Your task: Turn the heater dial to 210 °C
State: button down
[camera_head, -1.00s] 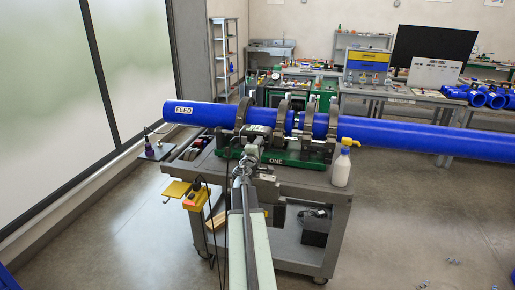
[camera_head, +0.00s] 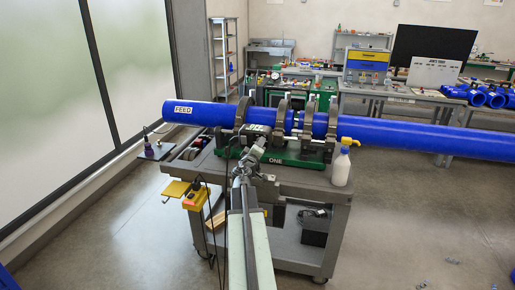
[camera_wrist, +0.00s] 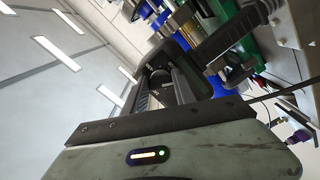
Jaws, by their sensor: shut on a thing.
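My gripper (camera_head: 258,144) is at the front of the green fusion machine (camera_head: 290,158) on the cart, by a small dark box with a pale display (camera_head: 257,129). The display's figures are too small to read surely. In the wrist view my gripper (camera_wrist: 163,82) is shut on a dark rounded piece, which appears to be the heater dial (camera_wrist: 160,77). The fingers cover most of it. Its scale and pointer cannot be read. The wrist view is strongly tilted.
A blue pipe (camera_head: 400,134) runs through grey clamps above the machine. A white bottle with a yellow pump (camera_head: 341,168) stands at the cart's right. A yellow control box (camera_head: 196,197) with a cable hangs at the left. Open floor lies to the right.

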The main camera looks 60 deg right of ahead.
jog(key=shift+s+d, duration=0.1)
jog(key=shift+s, duration=0.1)
jog(key=c, duration=1)
grip_release()
jog(key=shift+d, duration=0.1)
jog(key=v, duration=0.8)
jog(key=shift+w, duration=0.15)
